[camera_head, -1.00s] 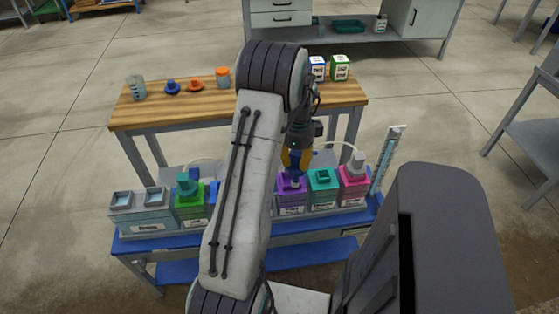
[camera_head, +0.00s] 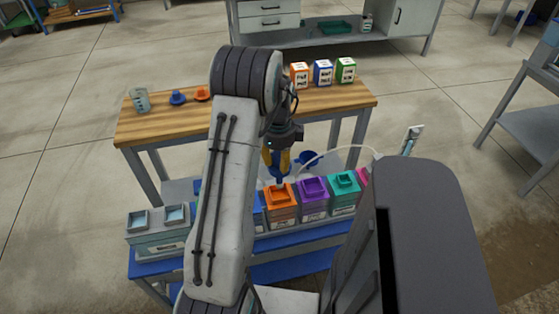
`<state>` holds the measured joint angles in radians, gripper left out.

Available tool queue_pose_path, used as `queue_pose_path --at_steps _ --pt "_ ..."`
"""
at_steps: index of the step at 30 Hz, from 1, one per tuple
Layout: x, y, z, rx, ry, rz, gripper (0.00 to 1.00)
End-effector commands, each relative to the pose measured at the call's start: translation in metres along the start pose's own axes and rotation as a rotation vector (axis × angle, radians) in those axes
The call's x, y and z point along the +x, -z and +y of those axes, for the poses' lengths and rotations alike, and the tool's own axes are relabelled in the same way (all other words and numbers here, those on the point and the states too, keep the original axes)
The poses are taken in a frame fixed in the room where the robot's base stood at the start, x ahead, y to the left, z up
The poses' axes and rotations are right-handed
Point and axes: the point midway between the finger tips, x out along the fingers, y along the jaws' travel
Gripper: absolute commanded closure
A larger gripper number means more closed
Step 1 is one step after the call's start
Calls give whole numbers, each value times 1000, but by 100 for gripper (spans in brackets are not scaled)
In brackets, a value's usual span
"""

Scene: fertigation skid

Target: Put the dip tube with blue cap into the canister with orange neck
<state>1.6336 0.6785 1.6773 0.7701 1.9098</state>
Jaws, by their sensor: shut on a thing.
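My gripper (camera_head: 277,158), with yellow fingers, is shut on the blue cap (camera_head: 278,174) of the dip tube. It holds the cap just above the orange neck of a canister (camera_head: 281,207) in the row on the blue stand. The tube below the cap is not clearly visible, and I cannot tell whether it is inside the neck. My arm hides part of the row to the left of the orange canister.
A purple-topped canister (camera_head: 314,207) and a teal-topped one (camera_head: 345,203) stand right of the orange one. A thin white hose (camera_head: 345,149) arcs behind them. A wooden bench (camera_head: 335,95) behind bears small boxes and a beaker (camera_head: 140,99).

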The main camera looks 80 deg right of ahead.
Motion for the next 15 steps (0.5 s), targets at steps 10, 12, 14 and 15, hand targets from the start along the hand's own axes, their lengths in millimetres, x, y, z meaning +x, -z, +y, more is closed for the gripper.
queue_pose_path --at_steps 10,12,14,15 --pt "20 0 0 -1 -1 0 100" --pt "27 0 1 -1 0 0 100" --pt "32 0 1 -1 0 0 100" --pt "35 0 1 -1 -1 0 100"
